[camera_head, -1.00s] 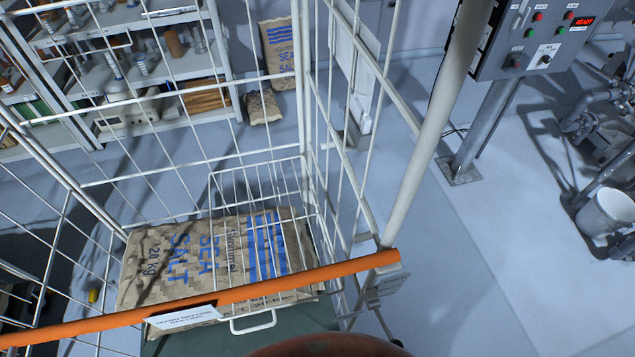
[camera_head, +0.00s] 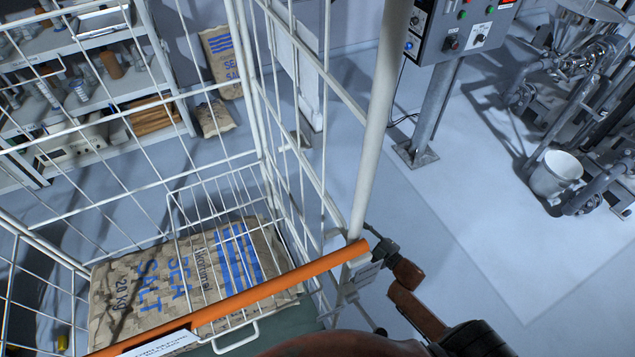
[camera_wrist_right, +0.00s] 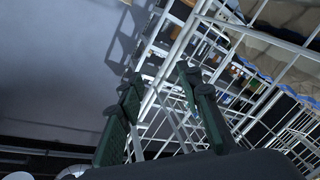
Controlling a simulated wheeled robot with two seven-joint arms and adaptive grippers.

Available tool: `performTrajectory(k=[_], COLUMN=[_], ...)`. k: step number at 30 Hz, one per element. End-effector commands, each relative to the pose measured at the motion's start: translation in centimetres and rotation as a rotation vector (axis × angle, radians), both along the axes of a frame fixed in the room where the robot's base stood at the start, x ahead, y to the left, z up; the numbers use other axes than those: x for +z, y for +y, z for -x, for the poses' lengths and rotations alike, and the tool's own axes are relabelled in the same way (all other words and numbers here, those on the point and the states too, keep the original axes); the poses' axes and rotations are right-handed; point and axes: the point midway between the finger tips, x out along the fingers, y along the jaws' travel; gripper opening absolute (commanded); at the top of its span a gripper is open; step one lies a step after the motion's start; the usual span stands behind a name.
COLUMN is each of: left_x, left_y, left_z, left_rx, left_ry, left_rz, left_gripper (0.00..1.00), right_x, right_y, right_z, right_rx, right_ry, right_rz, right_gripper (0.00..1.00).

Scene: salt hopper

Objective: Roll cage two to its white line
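A white wire roll cage (camera_head: 372,130) fills the left and middle of the head view. An orange handle bar (camera_head: 285,290) crosses its near side, with a white label hanging below it. The cage number cannot be read. A brown sea salt sack (camera_head: 150,290) lies inside on the cage floor. My right gripper (camera_head: 383,243) is beside the right end of the handle, close to the corner post; contact cannot be told. In the right wrist view its green fingers (camera_wrist_right: 160,78) are apart, with cage bars beyond them. My left gripper is out of view. No white line can be made out clearly.
Shelves (camera_head: 90,90) and salt sacks (camera_head: 222,60) stand at the back left. A control box (camera_head: 460,30) on a post is behind right. Pipework and a white bucket (camera_head: 556,173) stand at the right. Pale floor (camera_head: 480,230) right of the cage is open.

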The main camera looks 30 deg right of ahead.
Motion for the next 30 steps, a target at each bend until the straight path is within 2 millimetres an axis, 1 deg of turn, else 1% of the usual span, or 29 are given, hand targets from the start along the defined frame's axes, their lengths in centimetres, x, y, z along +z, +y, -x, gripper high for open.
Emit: performTrajectory(k=[1, 2, 3, 5, 6, 9, 12, 16, 25, 30], left_x=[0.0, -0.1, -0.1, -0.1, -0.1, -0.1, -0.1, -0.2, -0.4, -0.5], left_y=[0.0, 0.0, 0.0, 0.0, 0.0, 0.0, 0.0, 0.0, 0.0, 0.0], left_z=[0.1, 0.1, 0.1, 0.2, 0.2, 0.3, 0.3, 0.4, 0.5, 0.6], left_rx=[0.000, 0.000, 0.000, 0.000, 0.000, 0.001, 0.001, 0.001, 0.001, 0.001], left_ry=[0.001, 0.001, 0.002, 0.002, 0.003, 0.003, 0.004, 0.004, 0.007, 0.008], left_rz=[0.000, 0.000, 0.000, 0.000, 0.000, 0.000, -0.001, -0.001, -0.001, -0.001], left_gripper=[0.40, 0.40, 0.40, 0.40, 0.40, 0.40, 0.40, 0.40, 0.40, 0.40], right_x=[4.5, 6.9, 10.0, 14.1, 16.4, 20.8, 23.2, 24.4, 26.2, 26.8], right_y=[1.0, 1.6, 2.5, 3.8, 4.6, 6.2, 7.1, 7.9, 10.4, 11.4], right_z=[-1.2, -1.6, -1.9, -2.0, -1.9, -1.3, -0.8, -1.1, -4.5, -5.9], right_rx=[0.052, 0.081, 0.119, 0.169, 0.200, 0.259, 0.292, 0.308, 0.306, 0.306], right_ry=[-0.098, -0.154, -0.224, -0.319, -0.375, -0.483, -0.543, -0.571, -0.569, -0.566], right_rz=[0.027, 0.042, 0.060, 0.086, 0.100, 0.128, 0.143, 0.150, 0.148, 0.148], right_gripper=[0.33, 0.33, 0.33, 0.33, 0.33, 0.33, 0.33, 0.33, 0.33, 0.33])
